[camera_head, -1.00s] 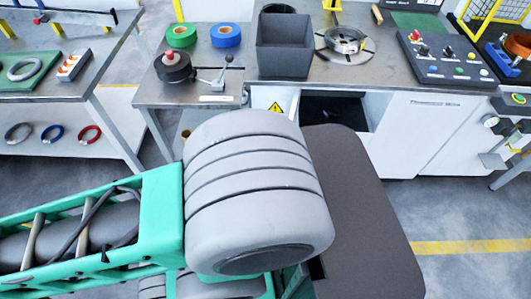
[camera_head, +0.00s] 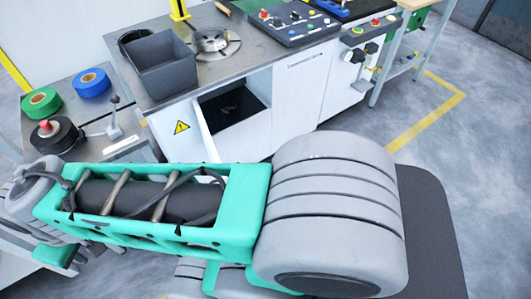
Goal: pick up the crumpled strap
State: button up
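I cannot make out a crumpled strap for certain. A dark opening (camera_head: 232,112) in the white cabinet front holds something black, too dark to identify. My gripper is not in view.
The steel workbench (camera_head: 135,75) carries a grey open bin (camera_head: 168,75) and a control panel (camera_head: 290,28). Free floor (camera_head: 480,130) lies at right, with a yellow line.

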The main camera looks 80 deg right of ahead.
aim_at(233, 107)
jog(key=z, duration=2)
jog(key=i, duration=0.5)
jog(key=z, duration=0.4)
jog(key=k, duration=0.5)
jog(key=u, duration=4.75)
jog(key=k, duration=0.9)
